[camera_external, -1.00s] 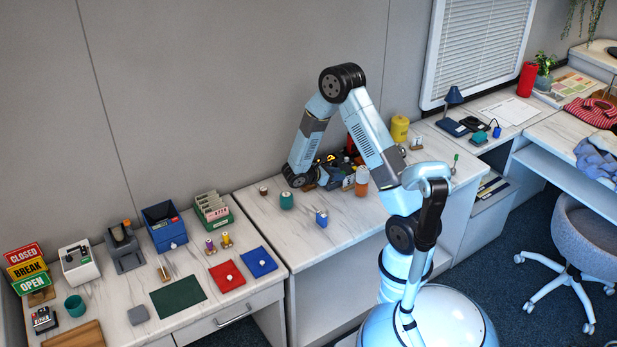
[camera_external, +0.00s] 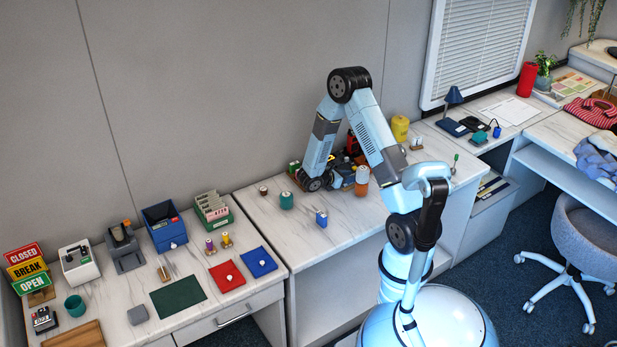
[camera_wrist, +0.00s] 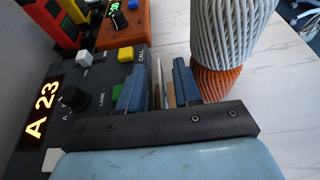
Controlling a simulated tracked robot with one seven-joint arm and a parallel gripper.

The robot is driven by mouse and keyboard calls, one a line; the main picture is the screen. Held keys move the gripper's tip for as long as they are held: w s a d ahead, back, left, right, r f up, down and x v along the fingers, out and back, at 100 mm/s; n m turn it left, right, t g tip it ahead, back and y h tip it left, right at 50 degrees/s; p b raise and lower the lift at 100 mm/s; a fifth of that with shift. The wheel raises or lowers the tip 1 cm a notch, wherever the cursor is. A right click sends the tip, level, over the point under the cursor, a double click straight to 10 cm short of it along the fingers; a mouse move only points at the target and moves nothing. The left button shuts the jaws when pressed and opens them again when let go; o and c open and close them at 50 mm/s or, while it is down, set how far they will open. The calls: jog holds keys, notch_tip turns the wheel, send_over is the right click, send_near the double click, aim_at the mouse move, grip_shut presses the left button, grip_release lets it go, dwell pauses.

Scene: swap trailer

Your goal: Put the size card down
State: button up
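My gripper (camera_wrist: 160,90) is low over the middle counter, between the black call panel and a grey ribbed cylinder in the wrist view. Its two blue fingers stand a little apart. A thin pale upright edge (camera_wrist: 157,84) and a narrow tan piece (camera_wrist: 170,95) show in the gap between them. These may be the size card and a backing, but no print is readable. I cannot tell whether the fingers press on them. In the external view my wrist (camera_external: 312,183) hides the fingertips and whatever is between them.
The black call panel (camera_wrist: 75,130) shows "A 23", with a knob and coloured buttons. An orange device (camera_wrist: 125,28) is behind it. The ribbed cylinder (camera_wrist: 228,38) stands close on the right on an orange base. A teal jar (camera_external: 286,201) and blue item (camera_external: 321,217) stand on the counter.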

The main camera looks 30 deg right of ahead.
jog(key=shift+d, duration=0.1)
grip_shut()
dwell(0.6)
